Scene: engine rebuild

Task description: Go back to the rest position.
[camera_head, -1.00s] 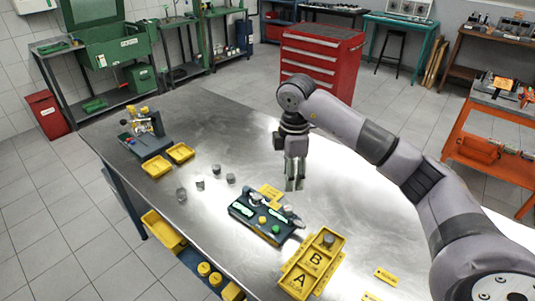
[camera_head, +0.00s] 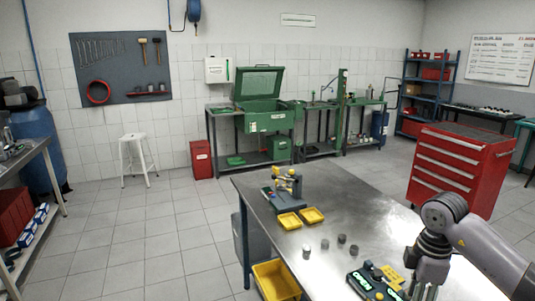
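My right arm comes in from the right over the metal workbench (camera_head: 362,222). My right gripper (camera_head: 424,290) points down at the lower right, beside the dark fixture with green lit panels (camera_head: 372,284). Its fingertips are cut off or too small to read at the frame's bottom edge. My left arm and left gripper are not in view.
On the bench stand a yellow press-like device (camera_head: 288,183), two yellow trays (camera_head: 289,221) and several small grey cylinders (camera_head: 341,239). A yellow bin (camera_head: 277,281) sits at the bench's left. A red tool cabinet (camera_head: 455,170) stands behind. The floor at left is open, with a white stool (camera_head: 134,158).

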